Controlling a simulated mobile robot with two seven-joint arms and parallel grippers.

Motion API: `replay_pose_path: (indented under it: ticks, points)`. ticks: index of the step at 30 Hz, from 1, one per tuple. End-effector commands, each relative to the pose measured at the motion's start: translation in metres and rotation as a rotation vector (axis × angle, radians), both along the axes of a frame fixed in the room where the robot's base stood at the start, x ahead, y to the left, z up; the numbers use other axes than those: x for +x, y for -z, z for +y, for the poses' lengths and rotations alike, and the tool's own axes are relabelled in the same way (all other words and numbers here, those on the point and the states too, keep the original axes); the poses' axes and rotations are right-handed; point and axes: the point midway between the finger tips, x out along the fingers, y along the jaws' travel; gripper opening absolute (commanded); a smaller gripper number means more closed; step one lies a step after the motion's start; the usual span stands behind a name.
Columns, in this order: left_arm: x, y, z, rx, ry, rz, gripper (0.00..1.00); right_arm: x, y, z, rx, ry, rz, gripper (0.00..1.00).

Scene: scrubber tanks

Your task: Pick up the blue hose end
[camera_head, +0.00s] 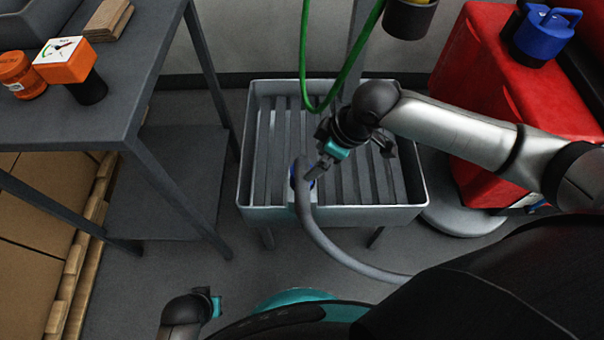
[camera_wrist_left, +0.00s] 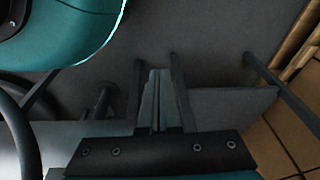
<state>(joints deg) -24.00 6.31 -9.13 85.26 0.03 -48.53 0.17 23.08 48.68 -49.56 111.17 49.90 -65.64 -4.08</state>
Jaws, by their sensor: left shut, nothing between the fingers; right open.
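The blue hose end (camera_head: 293,180) is at the front left of a slatted grey basin, on the tip of a grey hose (camera_head: 327,246). Only a little blue shows; my right gripper partly hides it. My right gripper (camera_head: 348,160) is open above the basin. One finger overlaps the blue end in the head view; I cannot tell whether they touch. My left gripper (camera_wrist_left: 157,74) is shut and empty over the floor, low at the bottom left of the head view.
The grey basin (camera_head: 345,215) stands on legs. A green hose (camera_head: 303,50) hangs above it. A grey table (camera_head: 105,120) at left holds an orange gauge (camera_head: 66,60) and an orange jar (camera_head: 20,74). A red tank (camera_head: 490,80) with a blue cap (camera_head: 543,33) stands at right.

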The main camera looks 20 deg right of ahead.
Motion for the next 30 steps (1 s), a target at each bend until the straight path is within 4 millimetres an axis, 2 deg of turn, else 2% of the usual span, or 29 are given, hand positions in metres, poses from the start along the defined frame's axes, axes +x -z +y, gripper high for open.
replay_pose_path:
  ticks: [9, 20, 30]
  points:
    - [0.012, -0.023, -0.009, -0.011, -0.003, -0.012, 0.0, 0.006, 0.024, 0.007, 0.0, 0.0, -0.001, 0.98]
    - [0.019, -0.036, -0.011, -0.015, -0.004, -0.024, 0.0, 0.009, 0.033, 0.011, 0.0, 0.0, -0.001, 0.98]
    - [0.036, -0.068, -0.014, -0.023, -0.006, -0.078, 0.0, 0.016, 0.055, 0.018, 0.001, 0.0, -0.001, 0.98]
